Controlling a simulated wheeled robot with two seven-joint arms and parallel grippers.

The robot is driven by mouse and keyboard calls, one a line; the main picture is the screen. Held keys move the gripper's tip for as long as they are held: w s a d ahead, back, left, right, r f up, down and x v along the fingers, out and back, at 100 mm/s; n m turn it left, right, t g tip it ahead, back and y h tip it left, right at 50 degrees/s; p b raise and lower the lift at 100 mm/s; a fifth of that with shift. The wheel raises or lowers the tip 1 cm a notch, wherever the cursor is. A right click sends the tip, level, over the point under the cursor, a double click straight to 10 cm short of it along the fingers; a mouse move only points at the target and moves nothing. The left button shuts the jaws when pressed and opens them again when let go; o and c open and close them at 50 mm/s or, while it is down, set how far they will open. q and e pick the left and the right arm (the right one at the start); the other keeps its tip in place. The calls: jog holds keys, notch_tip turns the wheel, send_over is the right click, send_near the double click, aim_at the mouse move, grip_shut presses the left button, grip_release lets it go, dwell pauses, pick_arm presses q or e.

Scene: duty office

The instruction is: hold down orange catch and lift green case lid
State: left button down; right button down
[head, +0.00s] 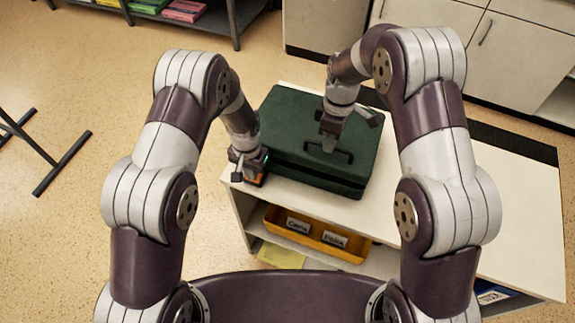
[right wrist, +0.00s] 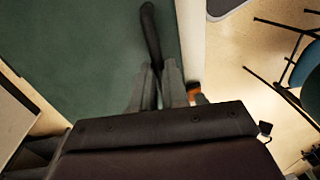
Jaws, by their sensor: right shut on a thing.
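The dark green case (head: 290,120) lies on a white-topped desk. A dark seam runs along its front side; I cannot tell whether the lid is slightly raised. My right gripper (head: 329,142) is over the lid and shut on the dark handle (head: 340,156). In the right wrist view the fingers (right wrist: 158,88) close around this handle (right wrist: 151,35). My left gripper (head: 250,174) is at the case's front left corner, low by the desk edge. The orange catch (head: 256,181) shows just under it, partly hidden. Whether the left fingers are open is not clear.
The desk top (head: 500,195) is bare to the right of the case. Cabinets (head: 500,45) stand behind, and a rack (head: 185,15) with coloured stacks is at the back left.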

jog(key=shift+w+r, duration=0.1)
pick_arm(q)
jog(key=shift+w, duration=0.15)
pick_arm(e)
jog(key=shift+w+d+r+g, duration=0.1)
jog(key=shift+w+r+g, duration=0.2)
jog(key=shift+r, duration=0.25)
jog(key=shift+s, duration=0.1)
pick_arm(q)
notch_tip(320, 180, up, 7)
dwell(0.9)
jog(key=s+a, duration=0.3)
jog(key=s, duration=0.4)
jog(key=shift+s, duration=0.2)
dwell(0.3)
